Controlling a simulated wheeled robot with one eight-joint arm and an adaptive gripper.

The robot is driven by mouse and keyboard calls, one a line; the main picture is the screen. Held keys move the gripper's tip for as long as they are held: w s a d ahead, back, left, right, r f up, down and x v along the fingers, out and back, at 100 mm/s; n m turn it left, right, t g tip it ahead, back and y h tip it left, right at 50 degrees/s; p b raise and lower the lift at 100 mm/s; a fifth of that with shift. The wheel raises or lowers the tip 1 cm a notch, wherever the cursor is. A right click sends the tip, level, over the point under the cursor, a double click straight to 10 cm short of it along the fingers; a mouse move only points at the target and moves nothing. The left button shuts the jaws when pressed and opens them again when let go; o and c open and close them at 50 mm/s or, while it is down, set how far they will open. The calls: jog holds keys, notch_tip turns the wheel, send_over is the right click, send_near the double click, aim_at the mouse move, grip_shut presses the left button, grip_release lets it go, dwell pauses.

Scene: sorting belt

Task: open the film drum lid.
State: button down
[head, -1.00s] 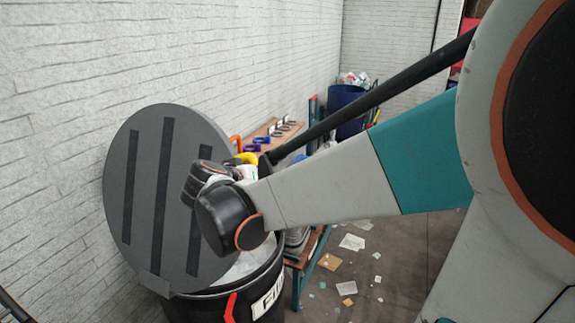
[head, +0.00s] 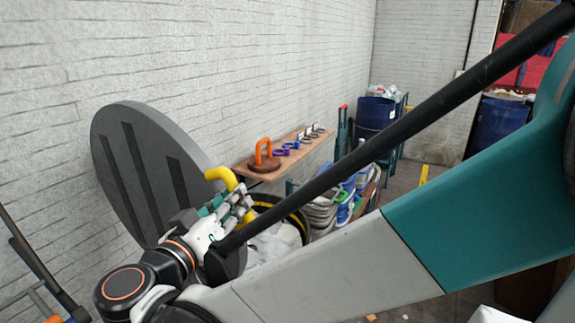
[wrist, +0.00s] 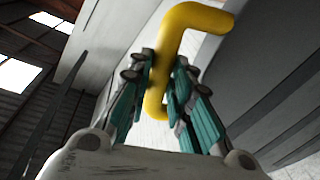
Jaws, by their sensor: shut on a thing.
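The grey round lid (head: 135,165) with dark strips stands steeply raised at its drum, near the white brick wall, in the head view. Its yellow bent handle (head: 222,176) sticks out on the right and also shows in the wrist view (wrist: 168,60). My gripper (head: 238,204) is shut on this handle, with its teal fingers on both sides of the bar in the wrist view (wrist: 163,85). The drum (head: 298,222) is open below and right of the gripper, with pale film (head: 275,245) inside. My arm hides much of the drum.
A wooden shelf (head: 262,172) along the wall carries an orange handled item (head: 265,153) and several small rings. Grey and blue stacked items (head: 345,200) stand beyond the drum. Blue drums (head: 375,115) stand at the back. Some floor is clear at the right.

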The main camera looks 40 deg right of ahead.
jog(key=shift+s+a+f, duration=0.25)
jog(key=shift+a+f, duration=0.05)
jog(key=shift+a, duration=0.25)
jog(key=c, duration=1.5)
grip_release()
jog(key=shift+d, duration=0.15)
jog(key=shift+o, duration=0.2)
jog(key=shift+w+r, duration=0.1)
jog(key=shift+r, duration=0.1)
